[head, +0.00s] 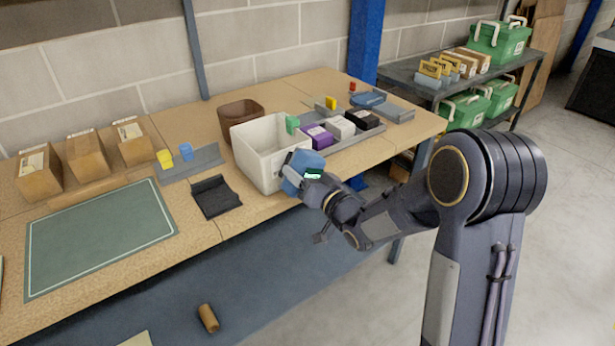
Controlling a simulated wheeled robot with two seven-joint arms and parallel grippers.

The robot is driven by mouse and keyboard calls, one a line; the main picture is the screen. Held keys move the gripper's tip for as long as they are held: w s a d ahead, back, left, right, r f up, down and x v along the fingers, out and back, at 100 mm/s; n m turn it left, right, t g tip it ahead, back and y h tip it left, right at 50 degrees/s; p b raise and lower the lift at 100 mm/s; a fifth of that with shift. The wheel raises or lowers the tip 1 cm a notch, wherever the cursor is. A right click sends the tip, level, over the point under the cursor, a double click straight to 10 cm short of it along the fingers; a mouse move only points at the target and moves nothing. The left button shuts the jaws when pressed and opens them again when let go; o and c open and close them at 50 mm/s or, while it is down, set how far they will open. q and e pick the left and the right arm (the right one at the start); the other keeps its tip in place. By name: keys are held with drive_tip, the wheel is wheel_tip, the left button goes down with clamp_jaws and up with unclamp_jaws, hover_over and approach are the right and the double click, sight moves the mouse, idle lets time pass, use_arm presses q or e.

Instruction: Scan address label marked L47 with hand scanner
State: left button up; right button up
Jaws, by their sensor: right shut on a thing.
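My right gripper (315,186) is shut on a blue hand scanner (303,163) with a small lit green display. It holds the scanner at the front right corner of a white bin (262,155), over the table's front edge; whether they touch I cannot tell. Cardboard boxes with white labels (33,163) stand at the back left of the table. Their print is too small to read, so I cannot tell which label is L47. The fingers are mostly hidden behind the scanner and wrist. My left gripper is not in view.
A green mat (100,235) lies bare at the left of the wooden table. A black holder (215,197), a brown bin (240,112) and a grey tray with small boxes (355,141) are nearby. A rack with green cases (497,40) stands right. A cardboard tube (208,318) lies below.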

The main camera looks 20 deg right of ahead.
drive_tip(key=shift+x, duration=0.85)
idle(0.9)
drive_tip(key=shift+b+v, duration=0.55)
drive_tip(key=shift+v, duration=0.25)
drive_tip(key=shift+b+v, duration=0.7)
drive_tip(key=shift+v, duration=2)
